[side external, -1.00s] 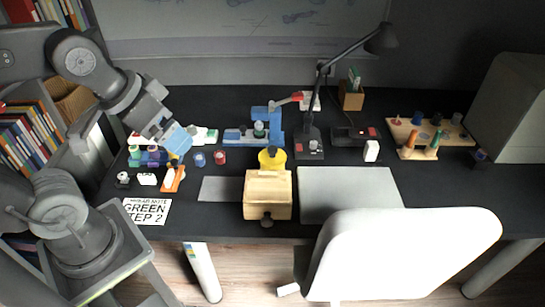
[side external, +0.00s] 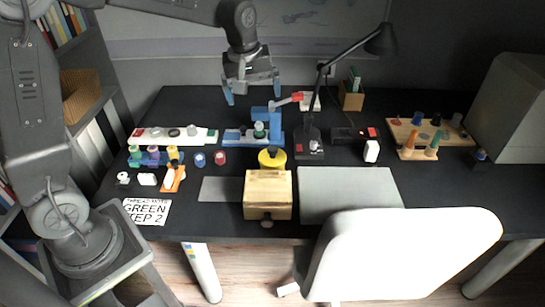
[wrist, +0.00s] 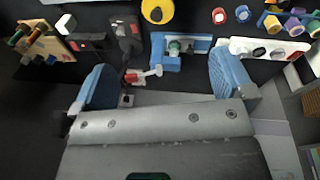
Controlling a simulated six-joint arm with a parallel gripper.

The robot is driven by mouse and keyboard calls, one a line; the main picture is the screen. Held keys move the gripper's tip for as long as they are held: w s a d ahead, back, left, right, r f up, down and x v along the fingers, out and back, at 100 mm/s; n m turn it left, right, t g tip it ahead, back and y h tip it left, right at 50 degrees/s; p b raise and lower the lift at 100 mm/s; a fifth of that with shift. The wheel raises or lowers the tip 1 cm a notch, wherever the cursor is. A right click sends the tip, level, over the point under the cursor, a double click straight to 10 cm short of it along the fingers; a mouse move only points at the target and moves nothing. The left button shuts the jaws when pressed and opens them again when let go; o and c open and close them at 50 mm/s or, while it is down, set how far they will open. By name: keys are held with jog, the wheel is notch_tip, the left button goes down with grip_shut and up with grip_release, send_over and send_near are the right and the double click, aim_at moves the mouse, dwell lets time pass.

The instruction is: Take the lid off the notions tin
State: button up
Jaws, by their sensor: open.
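A round yellow container (side external: 272,159) with a dark knob-like middle stands behind the wooden box on the black desk. It looks most like the notions tin, but no label shows. My gripper (side external: 253,94) is open and empty, high over the back of the desk. It is behind the yellow container, above the blue device. Its blue fingers (wrist: 165,85) are spread in the wrist view.
A blue device (side external: 233,136) with a green spool stands under my gripper. A black lamp (side external: 311,130) rises to its right. The wooden box (side external: 267,188) is in front of the yellow container. Thread spools (side external: 152,155) and a white tray stand left. A grey mat (side external: 350,190) lies clear at right.

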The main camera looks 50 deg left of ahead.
aim_at(272, 148)
jog(key=w+a+f+n+g, duration=0.1)
jog(key=w+a+f+n, duration=0.15)
jog(key=w+f, duration=0.35)
jog(key=w+a+f+n+g, duration=0.1)
jog(key=w+f+n, duration=0.3)
jog(key=f, duration=1.7)
jog(key=shift+s+a+f, duration=0.1)
jog(key=shift+a+f, duration=0.1)
jog(key=shift+f, duration=0.05)
jog(key=c, duration=0.5)
